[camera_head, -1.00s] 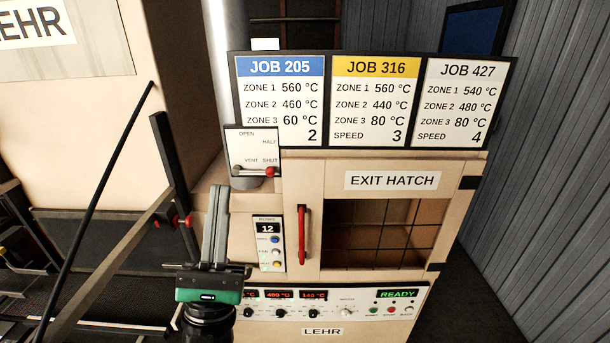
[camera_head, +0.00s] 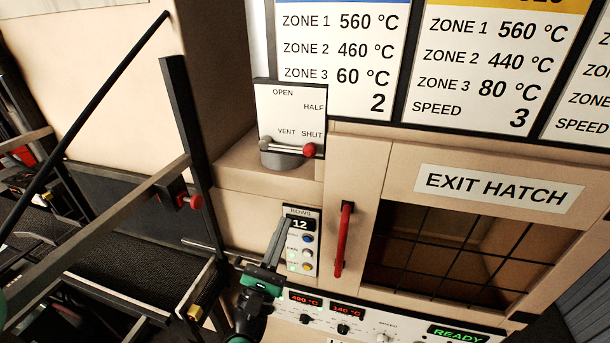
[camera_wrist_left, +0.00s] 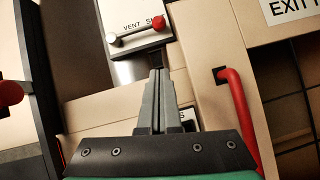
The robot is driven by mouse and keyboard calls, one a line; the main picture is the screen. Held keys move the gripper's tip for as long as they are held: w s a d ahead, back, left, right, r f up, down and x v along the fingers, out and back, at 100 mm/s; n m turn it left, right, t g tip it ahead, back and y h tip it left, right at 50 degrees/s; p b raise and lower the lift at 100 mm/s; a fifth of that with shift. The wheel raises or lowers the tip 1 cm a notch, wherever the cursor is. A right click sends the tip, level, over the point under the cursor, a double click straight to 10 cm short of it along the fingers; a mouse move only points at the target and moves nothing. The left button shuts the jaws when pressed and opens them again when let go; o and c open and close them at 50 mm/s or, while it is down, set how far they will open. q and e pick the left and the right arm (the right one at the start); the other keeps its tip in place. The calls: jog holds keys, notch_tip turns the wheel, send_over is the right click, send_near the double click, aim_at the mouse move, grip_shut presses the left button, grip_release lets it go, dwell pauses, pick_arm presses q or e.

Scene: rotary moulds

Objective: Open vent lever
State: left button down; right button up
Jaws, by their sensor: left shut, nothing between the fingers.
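The vent lever (camera_head: 288,149) is a pale rod with a red knob (camera_head: 309,150) at its right end, lying nearly level under a white plate (camera_head: 290,112) marked OPEN, HALF, VENT and SHUT. The red knob is beside the SHUT mark. In the left wrist view the lever (camera_wrist_left: 135,33) crosses the top, with the red knob at the right. My left gripper (camera_head: 287,222) is shut and empty. In the head view its tips are below the lever, in front of the ROWS panel. In the left wrist view the shut fingers (camera_wrist_left: 159,73) point up toward the lever, apart from it.
A red hatch handle (camera_head: 343,240) stands right of my left gripper, on the exit hatch frame. A dark post (camera_head: 188,150) with a red knob rises on the left. The ROWS panel (camera_head: 301,250) is close behind the fingers. Job boards hang above.

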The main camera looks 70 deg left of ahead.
aim_at(287, 147)
pick_arm(q)
jog(key=d+r+p+x, duration=0.1)
jog(key=r+p+x, duration=0.1)
jog(key=p+x, duration=0.5)
jog(key=x, duration=0.5)
jog(key=shift+r, duration=0.45)
jog(key=shift+d, duration=0.1)
